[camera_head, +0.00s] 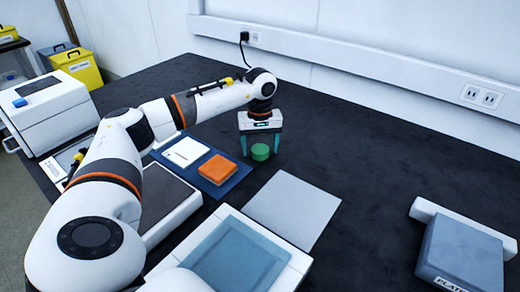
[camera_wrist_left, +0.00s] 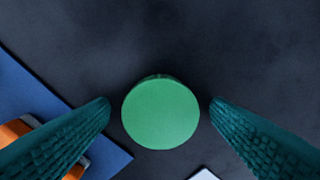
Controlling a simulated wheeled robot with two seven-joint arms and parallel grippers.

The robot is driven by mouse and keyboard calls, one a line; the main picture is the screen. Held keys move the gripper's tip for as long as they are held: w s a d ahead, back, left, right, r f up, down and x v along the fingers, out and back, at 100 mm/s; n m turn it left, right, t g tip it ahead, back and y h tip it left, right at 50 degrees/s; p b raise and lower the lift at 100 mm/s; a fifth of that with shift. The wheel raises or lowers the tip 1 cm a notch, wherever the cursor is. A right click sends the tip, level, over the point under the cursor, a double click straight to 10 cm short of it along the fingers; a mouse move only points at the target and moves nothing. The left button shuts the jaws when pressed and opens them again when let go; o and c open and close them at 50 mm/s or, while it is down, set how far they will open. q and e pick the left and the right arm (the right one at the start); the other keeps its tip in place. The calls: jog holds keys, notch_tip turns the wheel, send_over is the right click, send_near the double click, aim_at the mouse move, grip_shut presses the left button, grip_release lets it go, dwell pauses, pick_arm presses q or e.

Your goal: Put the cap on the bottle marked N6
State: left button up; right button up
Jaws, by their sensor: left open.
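A round green cap (camera_head: 260,152) is on the dark table below my left gripper. In the left wrist view the green cap (camera_wrist_left: 160,112) lies between the two teal fingers, with a gap on each side. My left gripper (camera_head: 260,150) is open and points down, with its fingers on either side of the cap. It also shows in the left wrist view (camera_wrist_left: 160,106). No bottle marked N6 can be made out in these frames. My right gripper is not in view.
An orange pad (camera_head: 217,168) and a white notepad (camera_head: 186,151) lie on a blue mat (camera_head: 222,189) left of the cap. A grey sheet (camera_head: 293,208) lies in front. A grey box (camera_head: 460,255) stands at the right. The back of the table is clear.

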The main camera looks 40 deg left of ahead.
aim_at(260, 149)
pick_arm(q)
jog(key=shift+c, duration=0.2)
jog(key=c, duration=1)
jog(key=shift+r, duration=0.1)
jog(key=shift+r, duration=0.3)
notch_tip(260, 149, up, 9)
jog(key=shift+r+p, duration=0.2)
jog(key=shift+p, duration=0.4)
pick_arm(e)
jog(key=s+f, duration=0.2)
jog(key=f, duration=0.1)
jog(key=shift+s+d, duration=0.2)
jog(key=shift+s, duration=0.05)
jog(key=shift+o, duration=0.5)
